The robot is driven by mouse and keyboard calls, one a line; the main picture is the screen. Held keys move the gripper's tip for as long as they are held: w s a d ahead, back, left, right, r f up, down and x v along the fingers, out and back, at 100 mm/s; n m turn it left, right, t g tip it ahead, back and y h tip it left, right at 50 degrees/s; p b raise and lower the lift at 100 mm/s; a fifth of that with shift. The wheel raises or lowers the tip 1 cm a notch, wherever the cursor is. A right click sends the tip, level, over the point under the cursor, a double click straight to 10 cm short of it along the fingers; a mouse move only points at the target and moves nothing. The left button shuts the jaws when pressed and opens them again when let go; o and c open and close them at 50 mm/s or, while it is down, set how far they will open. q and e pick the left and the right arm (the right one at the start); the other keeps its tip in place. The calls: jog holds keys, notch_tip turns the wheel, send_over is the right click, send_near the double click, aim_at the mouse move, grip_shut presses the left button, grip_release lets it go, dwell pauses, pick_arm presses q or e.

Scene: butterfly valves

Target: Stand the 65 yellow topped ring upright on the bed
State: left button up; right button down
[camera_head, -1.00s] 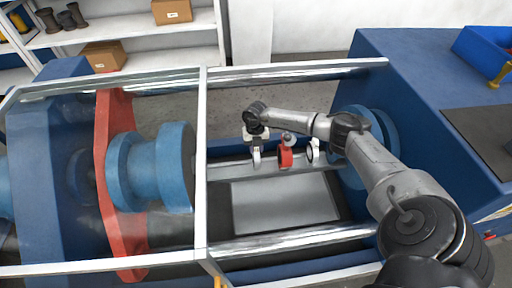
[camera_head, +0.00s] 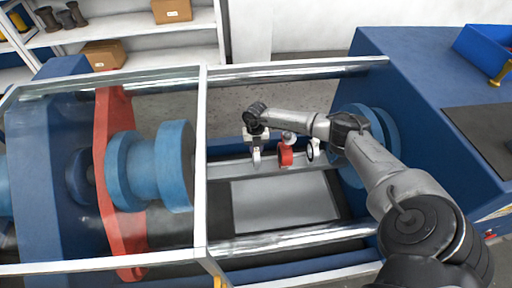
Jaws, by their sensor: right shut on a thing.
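My right gripper (camera_head: 257,141) points down over the grey rail-like bed (camera_head: 228,170) inside the machine. It is shut on a small pale ring (camera_head: 257,158), which looks upright with its lower edge at the bed. The jaws cover the ring's top, so its colour does not show. I cannot tell whether the ring touches the bed. A red ring valve (camera_head: 286,156) with a pale top stands upright just right of it. A white ring (camera_head: 313,150) with a dark opening stands further right, near the blue flange. My left gripper is out of view.
Polished bars (camera_head: 290,244) run along the machine's front and back, and a white upright frame post (camera_head: 202,165) stands left of the rings. A blue cylinder (camera_head: 174,165) lies beyond it. The bed's left part is clear. A blue bin (camera_head: 485,50) sits at the upper right.

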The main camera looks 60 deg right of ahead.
jog(key=shift+f, duration=0.45)
dwell(0.4)
jog(key=shift+f+b, duration=0.15)
jog(key=shift+b, duration=0.25)
jog(key=shift+f, duration=0.1)
dwell(0.9)
jog(key=shift+f, duration=0.15)
dwell(0.4)
jog(key=c, duration=1.4)
grip_release()
jog(key=shift+o, duration=1.1)
